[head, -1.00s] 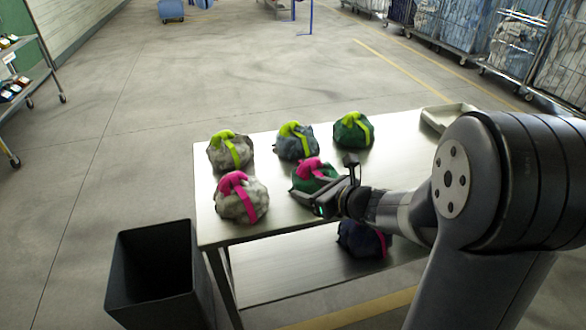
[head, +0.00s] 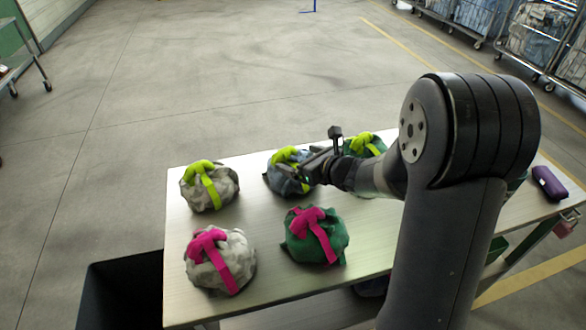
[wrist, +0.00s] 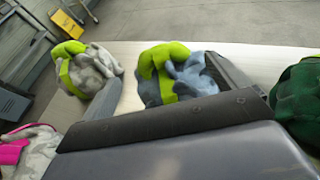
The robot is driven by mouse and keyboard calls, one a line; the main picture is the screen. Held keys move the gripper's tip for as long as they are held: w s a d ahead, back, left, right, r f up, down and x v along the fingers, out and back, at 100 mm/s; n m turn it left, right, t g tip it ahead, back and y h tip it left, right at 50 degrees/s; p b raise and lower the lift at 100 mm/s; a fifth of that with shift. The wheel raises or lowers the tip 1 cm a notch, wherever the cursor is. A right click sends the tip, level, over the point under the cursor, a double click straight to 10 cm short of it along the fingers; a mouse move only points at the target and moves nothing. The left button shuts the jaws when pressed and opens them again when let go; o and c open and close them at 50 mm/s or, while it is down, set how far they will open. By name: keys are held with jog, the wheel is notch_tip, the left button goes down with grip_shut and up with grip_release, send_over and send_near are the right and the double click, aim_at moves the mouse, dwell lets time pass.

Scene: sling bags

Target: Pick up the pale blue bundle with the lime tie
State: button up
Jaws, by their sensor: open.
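The pale blue bundle with the lime tie (head: 274,182) sits in the middle of the back row on the metal table. My gripper (head: 303,172) is at its right side in the head view and hides part of it. In the wrist view the bundle (wrist: 190,76) shows between my two open fingers, its lime tie towards the left. The gripper is open, and the bundle's lower part is hidden by my gripper body. I cannot tell whether a finger touches it.
A grey bundle with a lime tie (head: 222,193) stands left, a green lime-tied one (head: 376,144) right, partly behind my arm. White (head: 226,268) and green (head: 326,248) pink-tied bundles stand in front. A purple item (head: 549,183) lies far right. A black bin (head: 120,290) stands left of the table.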

aim_at(288, 155)
jog(key=shift+f+p+x, duration=0.15)
jog(key=shift+p+x, duration=0.05)
jog(key=shift+x, duration=0.9)
jog(key=shift+f+p+x, duration=0.15)
jog(key=shift+x, duration=1)
jog(key=shift+d, duration=0.15)
jog(key=shift+c, duration=0.2)
jog(key=shift+r, duration=0.1)
jog(key=c, duration=1.7)
